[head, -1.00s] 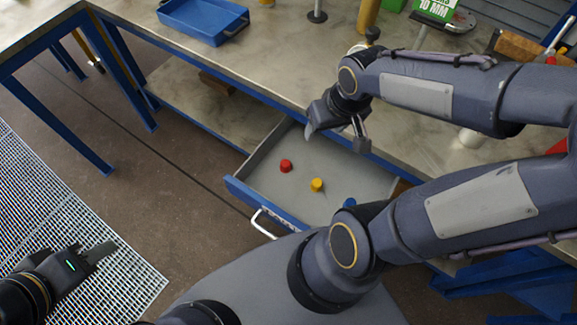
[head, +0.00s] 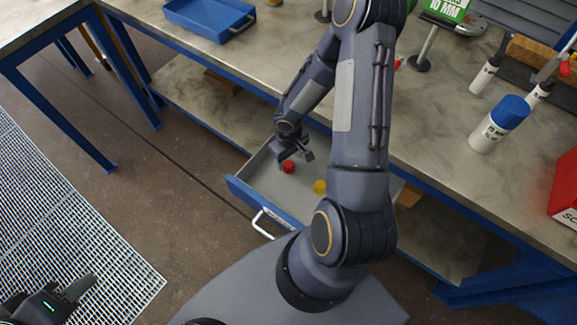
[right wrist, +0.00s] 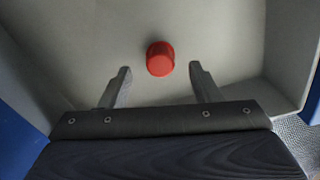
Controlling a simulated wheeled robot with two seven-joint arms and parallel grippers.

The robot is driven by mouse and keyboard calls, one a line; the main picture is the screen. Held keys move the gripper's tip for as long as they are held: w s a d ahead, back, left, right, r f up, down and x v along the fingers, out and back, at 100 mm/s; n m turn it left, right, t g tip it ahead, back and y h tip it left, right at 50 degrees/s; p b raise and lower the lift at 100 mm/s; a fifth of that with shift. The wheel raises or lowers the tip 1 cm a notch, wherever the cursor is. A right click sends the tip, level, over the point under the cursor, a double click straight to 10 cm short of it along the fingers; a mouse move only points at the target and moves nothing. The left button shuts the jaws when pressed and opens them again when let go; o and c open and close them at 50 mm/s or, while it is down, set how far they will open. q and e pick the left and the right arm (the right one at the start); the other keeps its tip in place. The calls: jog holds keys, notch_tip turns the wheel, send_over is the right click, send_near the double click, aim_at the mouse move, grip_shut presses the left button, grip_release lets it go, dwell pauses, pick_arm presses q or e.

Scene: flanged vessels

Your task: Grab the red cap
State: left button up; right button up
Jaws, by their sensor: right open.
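The red cap (head: 288,167) stands in the open grey drawer (head: 246,188). In the right wrist view the red cap (right wrist: 160,58) lies just beyond the fingertips, about midway between them and apart from both. My right gripper (head: 294,157) is over the drawer, close to the red cap; it is open and empty, and its two fingers (right wrist: 160,75) show in the right wrist view. My left gripper (head: 80,288) is at the lower left, away from the drawer, with its fingers seen from the side, so its opening cannot be told.
A yellow cap (head: 320,186) stands in the drawer to the right of the red one. The drawer's walls (right wrist: 40,85) flank the gripper. The workbench (head: 270,62) above holds a blue tray (head: 208,18) and a blue-capped bottle (head: 498,124).

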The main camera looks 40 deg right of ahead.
aim_at(289, 164)
notch_tip(289, 164, down, 3)
jog(key=shift+w+f, duration=0.1)
jog(key=shift+f, duration=0.1)
jog(key=c, duration=1.1)
jog(key=shift+o, duration=0.2)
jog(key=shift+r, duration=0.2)
